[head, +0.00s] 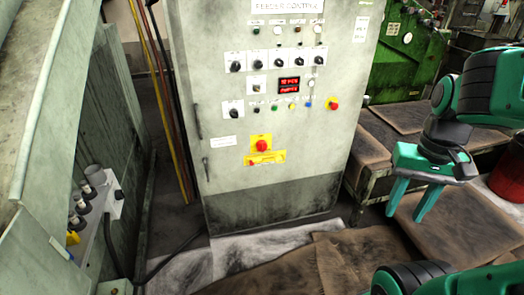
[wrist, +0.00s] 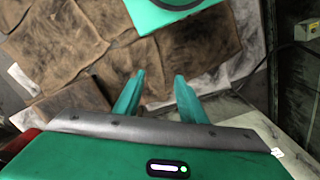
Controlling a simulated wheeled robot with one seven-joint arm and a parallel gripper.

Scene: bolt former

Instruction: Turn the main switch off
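The feeder control cabinet (head: 185,60) is a tall grey-white box, upright in the middle of the head view. Low on its front is a red rotary knob (head: 261,145) on a yellow plate, with a yellow label strip (head: 265,158) below; it looks like the main switch. Its exact handle angle is too small to tell. My gripper (head: 406,216) is green, well to the right of the cabinet, with its fingers pointing down. It is open and empty, apart from the switch. In the wrist view its two fingers (wrist: 160,75) are spread above the floor; the switch is not visible there.
Above the switch are several black knobs, small buttons, a red display (head: 289,85) and a smaller red button on yellow (head: 332,103). A green machine (head: 408,55) stands behind right. Brown mats (head: 345,262) cover the floor. A grey machine (head: 50,110) stands left.

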